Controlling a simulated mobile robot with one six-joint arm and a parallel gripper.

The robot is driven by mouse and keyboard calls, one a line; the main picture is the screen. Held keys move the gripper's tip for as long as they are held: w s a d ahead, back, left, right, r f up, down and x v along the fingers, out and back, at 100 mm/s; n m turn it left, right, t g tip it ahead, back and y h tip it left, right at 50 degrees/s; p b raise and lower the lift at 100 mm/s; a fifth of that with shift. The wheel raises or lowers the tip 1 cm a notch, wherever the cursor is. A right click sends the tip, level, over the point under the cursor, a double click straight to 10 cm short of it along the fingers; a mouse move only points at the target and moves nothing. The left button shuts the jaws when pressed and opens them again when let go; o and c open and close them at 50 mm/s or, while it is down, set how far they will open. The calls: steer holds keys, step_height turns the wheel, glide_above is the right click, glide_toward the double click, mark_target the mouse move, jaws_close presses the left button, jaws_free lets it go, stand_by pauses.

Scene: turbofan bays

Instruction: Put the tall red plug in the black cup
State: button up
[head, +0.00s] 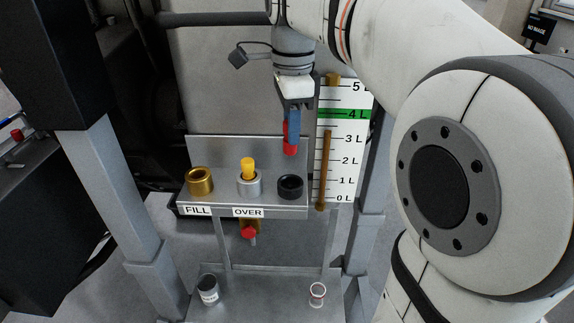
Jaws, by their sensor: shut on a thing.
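My gripper (292,118) points down in the head view, with blue-sided fingers shut on the tall red plug (290,146). The plug's lower end shows below the fingers; its upper part is hidden by them. The black cup (290,187) stands at the right end of the grey metal shelf. The plug hangs above the black cup, apart from it, with a gap between the plug's lower end and the cup's rim. In this view they are nearly in line; depth is hard to tell.
A brass cup (200,181) and a silver cup (249,184) holding a yellow plug (248,167) stand left of the black cup. A level gauge (343,142) rises close to the right. A red-handled valve (249,233) hangs below the shelf (270,205). Steel posts flank it.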

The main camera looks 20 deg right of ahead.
step_height(320, 180, down, 9)
steer(key=shift+r+p, duration=0.15)
steer(key=shift+p, duration=0.2)
steer(key=shift+f, duration=0.2)
steer(key=o, duration=1)
steer(key=shift+c, duration=0.2)
